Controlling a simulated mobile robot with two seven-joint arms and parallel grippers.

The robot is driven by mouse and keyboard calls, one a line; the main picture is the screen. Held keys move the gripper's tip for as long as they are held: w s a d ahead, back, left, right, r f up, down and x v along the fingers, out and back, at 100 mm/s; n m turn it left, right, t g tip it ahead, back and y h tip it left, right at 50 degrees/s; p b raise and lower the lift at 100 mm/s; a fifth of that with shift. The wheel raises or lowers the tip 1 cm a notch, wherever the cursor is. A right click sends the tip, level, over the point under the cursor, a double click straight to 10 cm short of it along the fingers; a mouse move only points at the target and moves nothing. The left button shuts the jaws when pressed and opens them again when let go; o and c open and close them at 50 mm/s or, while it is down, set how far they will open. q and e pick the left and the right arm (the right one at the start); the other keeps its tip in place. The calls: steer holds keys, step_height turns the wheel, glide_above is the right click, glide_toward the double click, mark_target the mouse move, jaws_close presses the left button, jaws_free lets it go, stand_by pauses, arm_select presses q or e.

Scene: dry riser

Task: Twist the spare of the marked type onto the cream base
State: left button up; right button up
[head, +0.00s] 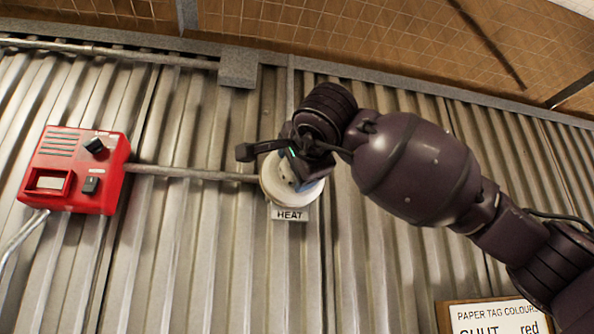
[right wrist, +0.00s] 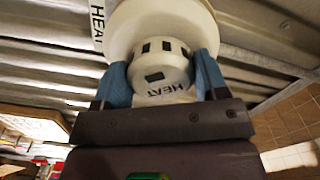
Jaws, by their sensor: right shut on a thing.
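The round cream base (head: 270,184) is fixed to the corrugated wall, with a HEAT label (head: 289,214) at its lower edge. In the right wrist view the base (right wrist: 195,14) is a wide pale disc. My right gripper (right wrist: 165,78) is shut on a cream detector head (right wrist: 160,62) with dark windows and HEAT printed on its side. One blue finger is on each side of the head. The head is right in front of the base, roughly in line with it. I cannot tell whether they touch or lock together. My left gripper is out of view.
A red call box (head: 73,170) is on the wall at left, joined to the base by a grey conduit (head: 190,174). A board about paper tag colours (head: 495,318) is at lower right. A ledge and tan tiled surface (head: 380,40) run above.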

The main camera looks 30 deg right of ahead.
steer(key=shift+f, duration=0.1)
steer(key=o, duration=1)
steer(key=shift+w+m, duration=0.15)
steer(key=shift+m, duration=0.15)
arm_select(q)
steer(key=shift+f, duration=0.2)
arm_select(e)
steer(key=shift+o, duration=0.2)
arm_select(q)
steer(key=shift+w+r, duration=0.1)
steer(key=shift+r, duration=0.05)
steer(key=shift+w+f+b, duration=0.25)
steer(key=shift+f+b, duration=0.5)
steer(key=shift+b, duration=0.4)
arm_select(e)
steer(key=v, duration=1.1)
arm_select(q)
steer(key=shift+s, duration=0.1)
